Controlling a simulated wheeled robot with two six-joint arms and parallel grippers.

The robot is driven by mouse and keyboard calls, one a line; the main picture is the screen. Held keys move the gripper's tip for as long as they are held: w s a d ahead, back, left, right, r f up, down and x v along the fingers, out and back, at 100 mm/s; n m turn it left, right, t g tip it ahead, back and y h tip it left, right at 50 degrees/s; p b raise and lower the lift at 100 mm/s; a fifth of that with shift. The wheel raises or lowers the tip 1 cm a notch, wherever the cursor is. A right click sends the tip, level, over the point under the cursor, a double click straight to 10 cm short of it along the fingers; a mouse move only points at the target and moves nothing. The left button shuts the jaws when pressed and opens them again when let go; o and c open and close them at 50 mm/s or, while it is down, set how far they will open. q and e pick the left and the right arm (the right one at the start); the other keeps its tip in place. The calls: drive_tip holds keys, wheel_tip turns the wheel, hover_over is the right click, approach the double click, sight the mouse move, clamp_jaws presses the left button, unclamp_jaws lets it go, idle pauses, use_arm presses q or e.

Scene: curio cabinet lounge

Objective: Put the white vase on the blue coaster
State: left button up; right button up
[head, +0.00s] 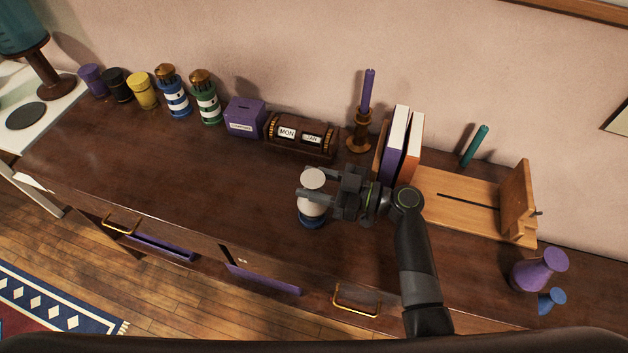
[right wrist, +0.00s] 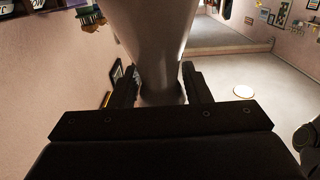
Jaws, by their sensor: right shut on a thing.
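The white vase (head: 313,179) is upright near the middle of the dark cabinet top in the head view. My right gripper (head: 322,188) is shut on the vase around its narrow part. In the right wrist view the vase (right wrist: 158,40) stands between the two fingers (right wrist: 160,90). The blue coaster (head: 312,222) shows as a blue rim directly under the vase; the rest of it is hidden. I cannot tell whether the vase's base touches it. My left gripper is not in view.
Behind stand a perpetual calendar (head: 300,136), a purple box (head: 244,117) and a candlestick (head: 359,130). A wooden book rack (head: 460,204) is to the right, with purple and blue vases (head: 537,270) beyond. The cabinet top left of the vase is clear.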

drive_tip(key=shift+f, duration=0.15)
drive_tip(key=o, duration=1.1)
drive_tip(key=shift+r, duration=0.25)
drive_tip(key=b+v, duration=0.4)
drive_tip(key=v, duration=0.8)
drive_tip(key=shift+f, duration=0.1)
